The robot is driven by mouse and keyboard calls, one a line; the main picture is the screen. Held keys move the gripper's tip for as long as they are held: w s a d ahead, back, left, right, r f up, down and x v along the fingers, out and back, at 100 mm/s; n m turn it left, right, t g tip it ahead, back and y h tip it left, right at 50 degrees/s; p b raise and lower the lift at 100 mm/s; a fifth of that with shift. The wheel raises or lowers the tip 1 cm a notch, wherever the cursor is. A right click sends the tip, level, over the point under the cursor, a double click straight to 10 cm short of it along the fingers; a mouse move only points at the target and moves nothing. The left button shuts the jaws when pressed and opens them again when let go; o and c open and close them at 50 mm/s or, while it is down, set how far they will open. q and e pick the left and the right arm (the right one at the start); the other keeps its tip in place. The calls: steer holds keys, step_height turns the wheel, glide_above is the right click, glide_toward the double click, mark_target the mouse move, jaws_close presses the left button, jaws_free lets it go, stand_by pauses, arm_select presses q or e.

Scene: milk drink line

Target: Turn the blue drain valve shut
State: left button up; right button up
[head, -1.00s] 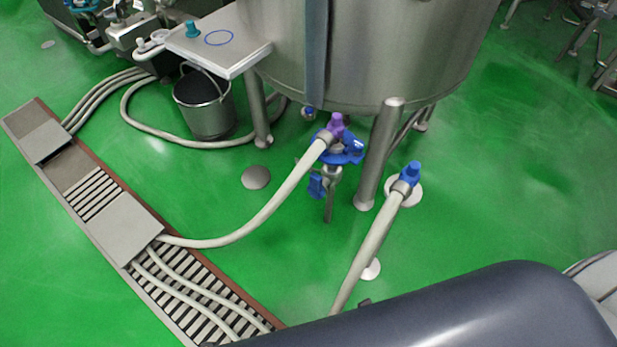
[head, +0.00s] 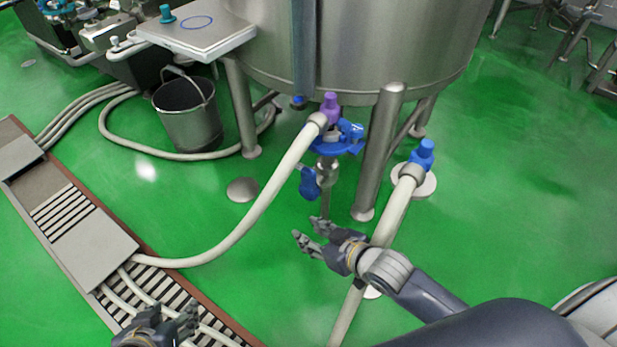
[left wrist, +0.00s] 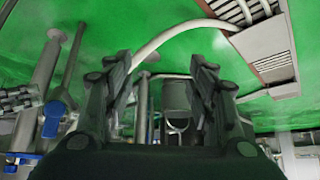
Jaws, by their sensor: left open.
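The blue drain valve handle (head: 308,184) hangs beside the metal drain pipe (head: 326,172) under the steel tank, in the head view. It appears to show at the left of the left wrist view (left wrist: 53,121). Above it is a blue fitting (head: 343,142) with a purple hose connector (head: 330,106). My right gripper (head: 308,235) is open and empty, in front of and below the handle, apart from it. My left gripper (head: 172,320) is open and empty at the bottom left, over the floor drain; its spread fingers show in the left wrist view (left wrist: 160,75).
A pale hose (head: 240,225) runs from the purple connector to the floor drain (head: 95,245). A second hose with a blue end (head: 421,156) stands right of the tank leg (head: 378,150). A steel bucket (head: 188,115) stands at the back left.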

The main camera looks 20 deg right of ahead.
steer(key=w+d+r+n+t+y, duration=0.1)
steer(key=w+r+t+y, duration=0.15)
steer(key=w, duration=0.25)
steer(key=n+t+y, duration=0.1)
steer(key=n+y, duration=0.1)
steer(key=y, duration=0.1)
glide_toward(315, 175)
steer(key=x, duration=0.4)
steer(key=shift+w+a+f, duration=0.1)
steer(key=shift+w+f, duration=0.1)
steer(key=shift+w+a+r, duration=0.1)
steer(key=shift+w+a, duration=0.1)
steer(key=shift+w, duration=0.1)
steer(key=b+x, duration=0.2)
steer(key=x, duration=0.3)
steer(key=shift+w+a, duration=0.25)
steer(key=shift+a, duration=0.05)
arm_select(q)
steer(key=w+d+r+t+h, duration=0.2)
steer(key=w+d+r+t, duration=0.2)
steer(key=w+r+t, duration=0.4)
steer(key=shift+w+d+r+t+h, duration=0.3)
steer(key=shift+w+r, duration=0.65)
steer(key=shift+r, duration=2.2)
arm_select(e)
steer(key=shift+w+a+r, duration=0.1)
steer(key=shift+w+a, duration=0.2)
steer(key=shift+w, duration=0.1)
